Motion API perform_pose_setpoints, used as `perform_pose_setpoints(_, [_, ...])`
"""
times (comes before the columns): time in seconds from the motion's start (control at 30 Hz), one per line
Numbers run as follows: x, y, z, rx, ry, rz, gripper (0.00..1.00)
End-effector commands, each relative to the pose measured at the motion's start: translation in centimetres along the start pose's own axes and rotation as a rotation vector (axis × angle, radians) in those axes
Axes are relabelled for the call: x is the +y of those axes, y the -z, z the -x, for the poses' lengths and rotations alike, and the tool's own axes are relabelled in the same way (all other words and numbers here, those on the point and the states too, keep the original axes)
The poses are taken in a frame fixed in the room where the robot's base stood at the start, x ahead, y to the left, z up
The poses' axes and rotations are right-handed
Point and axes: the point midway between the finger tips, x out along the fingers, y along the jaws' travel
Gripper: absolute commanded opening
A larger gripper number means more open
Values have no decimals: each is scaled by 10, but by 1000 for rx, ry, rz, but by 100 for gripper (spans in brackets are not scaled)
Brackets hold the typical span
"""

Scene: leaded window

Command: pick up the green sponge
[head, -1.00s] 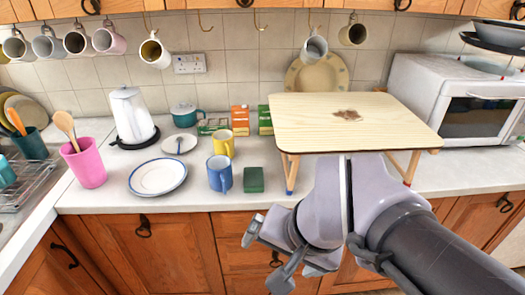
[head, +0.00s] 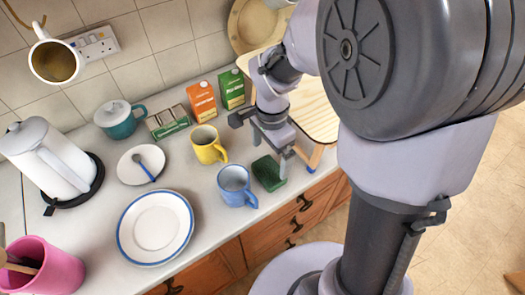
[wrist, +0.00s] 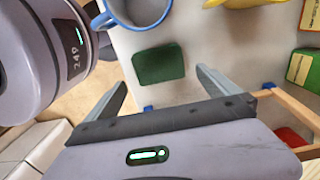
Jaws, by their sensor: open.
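The green sponge (head: 268,173) is a dark green block lying on the counter near its front edge, just right of the blue mug (head: 235,184). In the wrist view the sponge (wrist: 160,64) shows whole, beyond my fingertips and roughly between their lines. My gripper (head: 271,160) is open and empty, pointing down over the counter close to the sponge. In the wrist view its two fingers (wrist: 161,77) are spread apart with nothing between them. I cannot tell the exact height of the fingertips above the sponge.
A yellow mug (head: 208,145) stands behind the blue mug. A blue-rimmed plate (head: 155,228) lies left. Cartons (head: 203,101) stand behind my gripper. The wooden stand (head: 315,112) is close on the right; its leg shows in the wrist view (wrist: 285,110).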

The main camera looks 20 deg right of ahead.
Motion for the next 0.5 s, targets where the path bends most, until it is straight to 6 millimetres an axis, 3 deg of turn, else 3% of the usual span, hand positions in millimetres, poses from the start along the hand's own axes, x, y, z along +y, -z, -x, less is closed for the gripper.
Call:
perform_pose_setpoints(0.17, [1, 0, -18, 0, -1, 1, 100])
perform_pose_setpoints(0.4, [3, -2, -62, -1, -2, 0, 100])
perform_pose_setpoints(0.5, [2, -2, -62, 0, 1, 1, 100])
